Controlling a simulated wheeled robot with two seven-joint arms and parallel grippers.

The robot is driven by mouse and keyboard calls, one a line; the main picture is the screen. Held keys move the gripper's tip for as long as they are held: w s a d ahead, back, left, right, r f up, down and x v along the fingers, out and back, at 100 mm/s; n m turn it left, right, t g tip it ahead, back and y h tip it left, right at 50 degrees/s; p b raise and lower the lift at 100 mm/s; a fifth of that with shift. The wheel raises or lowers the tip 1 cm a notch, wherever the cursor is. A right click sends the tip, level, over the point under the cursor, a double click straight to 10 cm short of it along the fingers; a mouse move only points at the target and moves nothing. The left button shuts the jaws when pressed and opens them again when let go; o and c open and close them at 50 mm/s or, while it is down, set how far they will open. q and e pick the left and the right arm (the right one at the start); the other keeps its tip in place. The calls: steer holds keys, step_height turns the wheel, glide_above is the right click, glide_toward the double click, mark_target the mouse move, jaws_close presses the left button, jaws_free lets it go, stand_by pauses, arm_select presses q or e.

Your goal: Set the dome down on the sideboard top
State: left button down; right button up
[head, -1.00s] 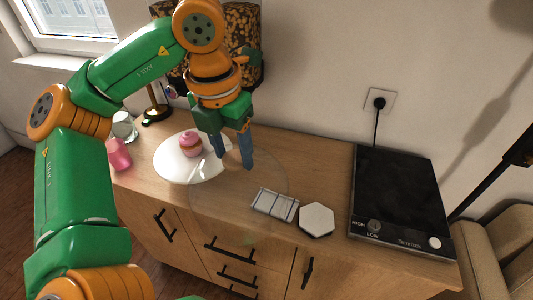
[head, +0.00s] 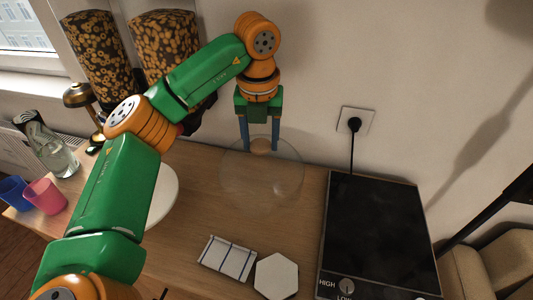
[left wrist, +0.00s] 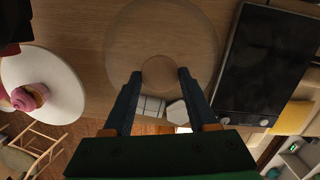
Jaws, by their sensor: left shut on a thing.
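The dome (head: 262,185) is clear glass with a pale round knob (head: 260,146) on top. My left gripper (head: 260,149) is shut on the knob, with its fingers pointing down from above. The dome looks upright over the back of the sideboard top (head: 205,218), near the wall. I cannot tell whether its rim touches the wood. In the left wrist view the dome (left wrist: 165,28) shows as a faint circle, with the knob (left wrist: 158,72) between the fingertips (left wrist: 158,75). My right gripper is not in view.
A black hotplate (head: 380,235) is right of the dome. A striped folded cloth (head: 228,257) and white hexagon (head: 276,277) lie in front. A white plate (head: 163,195) is left, its pink cupcake (left wrist: 28,97) visible in the wrist view. Cups (head: 45,196) stand far left.

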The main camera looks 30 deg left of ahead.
mark_target(270, 144)
arm_select(q)
steer(key=w+f, duration=0.1)
steer(key=w+f+p, duration=0.1)
steer(key=w+f, duration=0.1)
steer(key=shift+d+f+p, duration=0.25)
steer(key=shift+p, duration=0.15)
step_height(270, 144, down, 3)
steer(key=shift+w+f+p, duration=0.1)
steer(key=shift+f+p, duration=0.1)
steer(key=shift+p, duration=0.6)
steer(key=shift+w+f, duration=0.1)
steer(key=shift+f, duration=0.1)
steer(key=shift+c, duration=1)
jaws_free()
steer(key=shift+d, duration=0.1)
